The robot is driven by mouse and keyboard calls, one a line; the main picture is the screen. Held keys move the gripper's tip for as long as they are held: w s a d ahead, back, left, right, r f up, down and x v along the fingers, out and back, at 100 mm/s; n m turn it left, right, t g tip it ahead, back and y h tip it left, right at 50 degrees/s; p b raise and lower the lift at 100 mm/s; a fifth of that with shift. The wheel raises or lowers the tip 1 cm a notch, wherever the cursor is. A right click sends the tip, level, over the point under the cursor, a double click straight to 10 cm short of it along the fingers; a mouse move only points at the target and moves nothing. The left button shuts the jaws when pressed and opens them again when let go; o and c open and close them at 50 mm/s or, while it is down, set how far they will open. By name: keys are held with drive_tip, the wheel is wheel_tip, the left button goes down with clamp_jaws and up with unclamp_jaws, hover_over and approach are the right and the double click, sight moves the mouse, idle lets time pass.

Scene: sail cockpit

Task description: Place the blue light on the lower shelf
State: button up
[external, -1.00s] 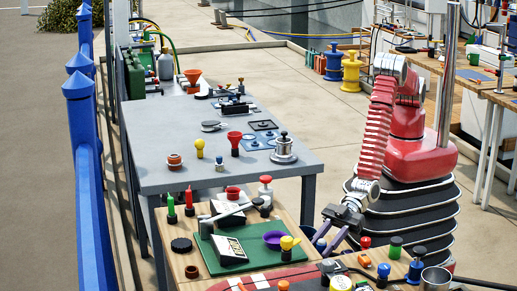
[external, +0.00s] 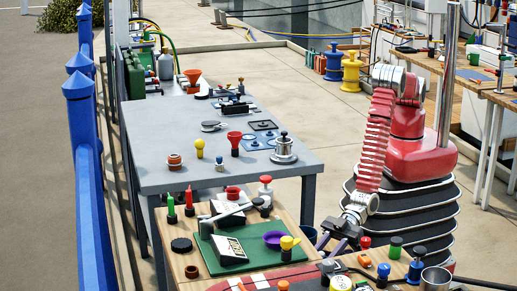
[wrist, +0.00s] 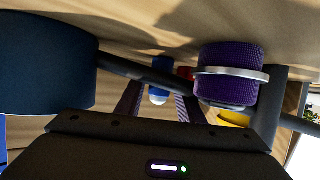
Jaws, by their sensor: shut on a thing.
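My gripper (external: 331,245) is low beside the right side of the wooden bench, and its tips are partly hidden in the external view. In the wrist view my gripper (wrist: 158,98) has its two fingers on either side of a small blue piece with a pale end, which I take as the blue light (wrist: 158,94). It is shut on this piece. The blue light cannot be made out in the external view. I cannot tell for certain which surface is the lower shelf; a tan surface (wrist: 135,30) fills the upper part of the wrist view.
In the wrist view a large dark blue cylinder (wrist: 45,62) stands close on the left and a purple cylinder with a silver band (wrist: 228,75) close on the right. The wooden bench (external: 225,262) is crowded. A grey table (external: 165,135) stands behind it.

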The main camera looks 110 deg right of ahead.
drive_tip(key=shift+f, duration=0.1)
drive_tip(key=o, duration=1.1)
drive_tip(key=shift+c, duration=0.2)
drive_tip(key=shift+v, duration=6.05)
drive_tip(key=shift+a, duration=0.1)
